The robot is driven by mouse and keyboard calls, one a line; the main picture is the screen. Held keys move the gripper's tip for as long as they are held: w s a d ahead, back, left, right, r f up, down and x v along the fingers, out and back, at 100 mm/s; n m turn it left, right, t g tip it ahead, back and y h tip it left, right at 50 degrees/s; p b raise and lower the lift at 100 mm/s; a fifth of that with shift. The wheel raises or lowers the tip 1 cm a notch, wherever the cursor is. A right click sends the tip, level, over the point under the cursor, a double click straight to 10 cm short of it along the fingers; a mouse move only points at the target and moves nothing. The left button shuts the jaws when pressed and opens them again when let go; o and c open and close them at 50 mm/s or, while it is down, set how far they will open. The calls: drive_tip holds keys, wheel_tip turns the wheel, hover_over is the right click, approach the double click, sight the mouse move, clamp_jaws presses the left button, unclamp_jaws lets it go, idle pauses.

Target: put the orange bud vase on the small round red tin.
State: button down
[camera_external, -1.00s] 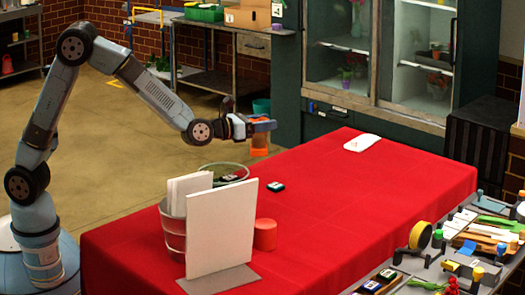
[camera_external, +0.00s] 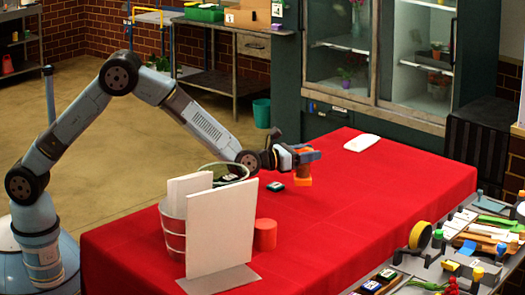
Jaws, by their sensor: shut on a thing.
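The orange bud vase (camera_external: 303,181) is in my gripper (camera_external: 308,157), which is shut on it from above the red-covered table. The vase looks upright, with its lower part showing below the fingers. I cannot tell whether its foot touches the cloth. The small round red tin (camera_external: 265,234) stands on the table nearer the camera, below and left of the vase in the picture, just right of a white upright panel (camera_external: 222,230). Its top is bare. The vase and the tin are clearly apart.
A metal bucket (camera_external: 172,236) holding white boards stands behind the panel. A round green-rimmed container (camera_external: 208,168) is partly hidden behind the boards. A small dark block (camera_external: 276,187) lies left of the vase. A white cloth (camera_external: 362,142) lies at the back; the table's right side is clear.

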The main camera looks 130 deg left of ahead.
drive_tip(key=shift+w+a+f, duration=0.15)
drive_tip(key=shift+f, duration=0.1)
wheel_tip(320, 180, down, 3)
drive_tip(key=shift+w+a+f, duration=0.1)
drive_tip(key=shift+f, duration=0.1)
drive_tip(key=shift+c, duration=2.3)
unclamp_jaws()
